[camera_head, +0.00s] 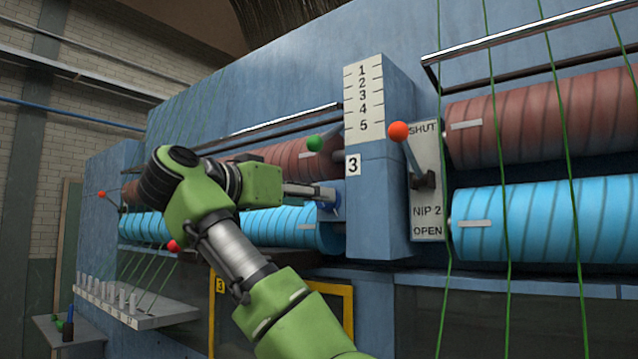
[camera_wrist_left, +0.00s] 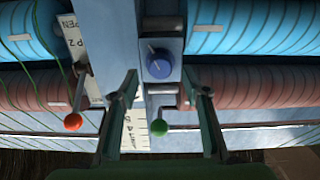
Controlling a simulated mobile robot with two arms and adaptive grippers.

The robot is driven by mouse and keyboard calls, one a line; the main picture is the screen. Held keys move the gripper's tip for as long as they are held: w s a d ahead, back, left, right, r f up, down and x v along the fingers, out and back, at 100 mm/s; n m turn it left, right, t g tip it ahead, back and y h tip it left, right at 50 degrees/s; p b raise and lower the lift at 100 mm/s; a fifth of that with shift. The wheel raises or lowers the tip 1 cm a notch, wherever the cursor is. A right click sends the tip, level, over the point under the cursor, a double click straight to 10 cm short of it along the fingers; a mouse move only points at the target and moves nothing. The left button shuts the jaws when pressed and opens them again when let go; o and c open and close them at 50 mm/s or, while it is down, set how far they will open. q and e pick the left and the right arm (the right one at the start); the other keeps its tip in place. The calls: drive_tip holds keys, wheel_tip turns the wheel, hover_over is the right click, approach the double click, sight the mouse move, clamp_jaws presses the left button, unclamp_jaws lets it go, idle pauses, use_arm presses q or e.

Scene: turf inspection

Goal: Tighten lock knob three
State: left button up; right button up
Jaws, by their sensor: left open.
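The blue lock knob (camera_head: 326,203) sits on the left side of the blue post marked 3, partly hidden by my gripper in the head view. In the left wrist view the round blue knob (camera_wrist_left: 159,64) faces the camera, with a small pale mark on it. My left gripper (camera_head: 318,191) reaches in from the left at the knob. Its fingers are spread in the wrist view (camera_wrist_left: 160,80), one to each side of the knob, and nothing is held. I cannot tell whether a finger touches the knob. My right gripper is not in view.
A green-ball lever (camera_head: 314,143) is just above the gripper. A red-ball lever (camera_head: 398,131) stands at the SHUT/OPEN plate (camera_head: 428,212). Red rollers (camera_head: 540,115) and blue rollers (camera_head: 550,220) flank the post (camera_head: 375,215), with green yarns across them. A pegged shelf (camera_head: 150,318) is lower left.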

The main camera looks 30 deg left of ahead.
use_arm(q)
drive_tip(key=w+p, duration=0.1)
drive_tip(key=w, duration=0.2)
drive_tip(key=shift+w+d, duration=0.1)
drive_tip(key=shift+w, duration=0.05)
drive_tip(key=c, duration=1.1)
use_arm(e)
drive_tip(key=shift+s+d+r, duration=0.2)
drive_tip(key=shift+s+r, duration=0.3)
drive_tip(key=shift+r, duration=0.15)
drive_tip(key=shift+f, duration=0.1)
